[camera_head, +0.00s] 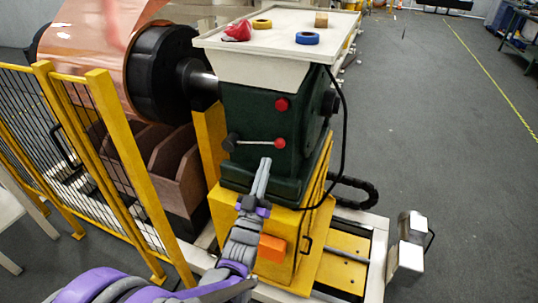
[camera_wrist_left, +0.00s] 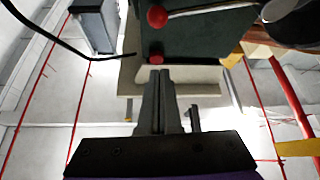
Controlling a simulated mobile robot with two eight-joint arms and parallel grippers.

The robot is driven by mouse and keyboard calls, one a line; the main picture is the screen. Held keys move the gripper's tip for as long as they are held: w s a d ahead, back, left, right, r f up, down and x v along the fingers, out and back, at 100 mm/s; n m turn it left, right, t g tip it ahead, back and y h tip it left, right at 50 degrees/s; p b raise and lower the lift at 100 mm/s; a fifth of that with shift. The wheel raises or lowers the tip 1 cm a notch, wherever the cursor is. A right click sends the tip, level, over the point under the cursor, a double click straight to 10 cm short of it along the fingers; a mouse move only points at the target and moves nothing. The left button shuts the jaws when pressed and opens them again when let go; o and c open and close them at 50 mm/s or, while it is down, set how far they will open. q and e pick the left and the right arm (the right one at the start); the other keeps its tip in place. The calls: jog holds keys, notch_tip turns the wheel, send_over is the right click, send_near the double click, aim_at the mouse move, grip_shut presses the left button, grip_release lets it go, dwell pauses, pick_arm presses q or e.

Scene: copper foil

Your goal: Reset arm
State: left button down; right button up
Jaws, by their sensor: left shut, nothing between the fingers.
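My left arm comes in from the bottom left in the head view, grey and purple. My left gripper (camera_head: 264,163) is shut and empty, in front of the dark green machine housing (camera_head: 256,105), close below a lever with a red knob (camera_head: 279,143). I cannot tell if it touches the housing. In the left wrist view the shut fingers (camera_wrist_left: 161,75) point toward the green housing (camera_wrist_left: 207,33), with two red knobs (camera_wrist_left: 157,16) beyond the tips. My right gripper is not in view.
A white tray (camera_head: 213,41) on top of the machine holds a red cloth-like item (camera_head: 238,31), a blue tape roll (camera_head: 307,38), a yellow roll (camera_head: 262,24) and a small block (camera_head: 321,19). A copper foil roll (camera_head: 85,55) and yellow fence (camera_head: 128,165) stand left.

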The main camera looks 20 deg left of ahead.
pick_arm(q)
jog(key=shift+s+f, duration=0.1)
jog(key=shift+s, duration=0.15)
dwell(0.3)
jog(key=s+f+m+g, duration=0.1)
jog(key=s+f+g, duration=0.9)
jog(key=s, duration=0.4)
jog(key=s+f+m+g, duration=0.1)
jog(key=s+f+g, duration=0.8)
jog(key=s, duration=0.6)
jog(key=w+r+p, duration=0.3)
jog(key=r+p, duration=1)
jog(key=r, duration=0.1)
jog(key=shift+d+r, duration=0.2)
jog(key=shift+d, duration=0.1)
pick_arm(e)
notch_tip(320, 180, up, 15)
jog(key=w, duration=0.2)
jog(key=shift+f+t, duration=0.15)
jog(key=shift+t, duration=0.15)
